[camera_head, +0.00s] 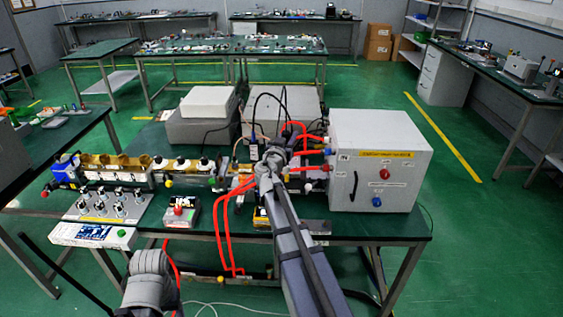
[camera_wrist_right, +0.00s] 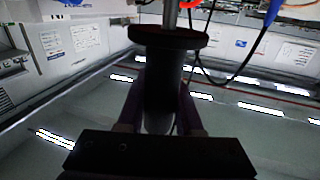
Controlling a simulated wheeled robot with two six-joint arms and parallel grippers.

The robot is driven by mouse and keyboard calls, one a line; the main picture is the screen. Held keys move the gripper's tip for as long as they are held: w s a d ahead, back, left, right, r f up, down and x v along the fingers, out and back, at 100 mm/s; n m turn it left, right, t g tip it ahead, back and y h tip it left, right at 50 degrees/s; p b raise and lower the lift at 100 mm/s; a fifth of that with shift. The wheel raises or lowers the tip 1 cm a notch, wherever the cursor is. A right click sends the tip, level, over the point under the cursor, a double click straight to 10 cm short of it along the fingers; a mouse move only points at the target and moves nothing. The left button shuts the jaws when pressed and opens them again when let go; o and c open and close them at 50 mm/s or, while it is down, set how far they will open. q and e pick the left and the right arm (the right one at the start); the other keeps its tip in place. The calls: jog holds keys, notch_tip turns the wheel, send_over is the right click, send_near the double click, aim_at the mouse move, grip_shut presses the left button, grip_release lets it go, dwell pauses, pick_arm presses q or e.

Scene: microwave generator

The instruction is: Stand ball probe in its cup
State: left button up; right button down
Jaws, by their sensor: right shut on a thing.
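My right gripper (camera_wrist_right: 163,88) is shut on a dark cylindrical handle (camera_wrist_right: 165,70) in the right wrist view. The handle has a wide dark disc (camera_wrist_right: 168,38) and a grey metal rod (camera_wrist_right: 171,12) beyond it. This looks like the ball probe; its ball end is out of that view. In the head view my right gripper (camera_head: 274,158) is over the bench beside the red tubing, too small to show the probe clearly. I cannot make out the probe's cup. My left arm shows at the bottom, but its gripper is not in view.
A white control box (camera_head: 380,185) stands right of my right gripper on the green bench (camera_head: 385,228). White instruments (camera_head: 205,105) stand behind. Red tubes (camera_head: 218,225) hang in front.

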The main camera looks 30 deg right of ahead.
jog(key=f+b, duration=0.2)
jog(key=s+f+b, duration=0.1)
jog(key=f+b, duration=0.1)
jog(key=f, duration=0.1)
jog(key=a+f+b, duration=0.1)
jog(key=f+b, duration=0.1)
jog(key=shift+s+f, duration=0.2)
jog(key=shift+f, duration=0.15)
jog(key=shift+d, duration=0.1)
notch_tip(320, 180, down, 14)
jog(key=b, duration=1.4)
jog(key=shift+r, duration=0.15)
jog(key=c, duration=0.5)
grip_release()
jog(key=v, duration=0.7)
jog(key=shift+s+a, duration=0.2)
jog(key=shift+a, duration=0.15)
